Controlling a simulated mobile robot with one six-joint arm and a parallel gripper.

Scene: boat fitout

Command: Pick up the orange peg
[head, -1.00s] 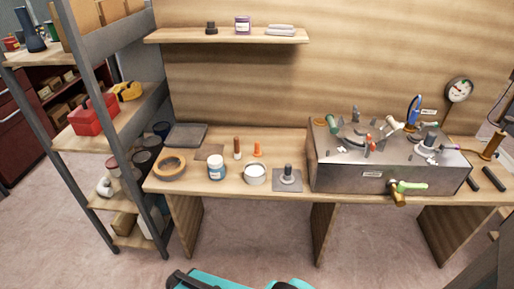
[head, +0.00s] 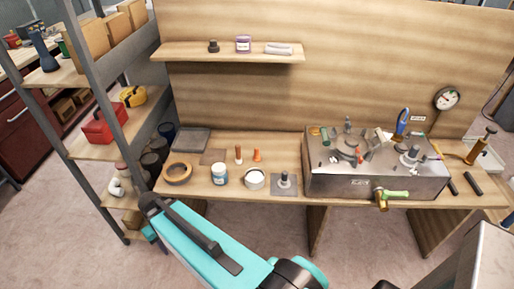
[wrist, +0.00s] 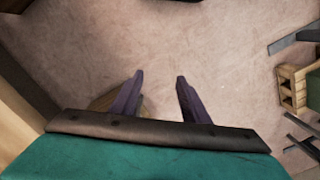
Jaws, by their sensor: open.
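The small orange peg (head: 257,155) stands upright on the wooden workbench (head: 290,150), behind a white-topped round tin (head: 254,179). A brown peg-like item with a pale base (head: 239,154) stands just to its left. My gripper (wrist: 158,82) shows in the wrist view with its two dark fingers apart and nothing between them. It points at bare floor, away from the bench top. The head view does not show the fingers, only my teal arm in front of the bench. The orange peg is not in the wrist view.
A tape roll (head: 177,173), a blue-labelled jar (head: 219,174) and a grey plate with a fitting (head: 285,183) line the bench front. A metal box with valves (head: 375,180) stands to the right. A shelf rack (head: 105,120) is at left.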

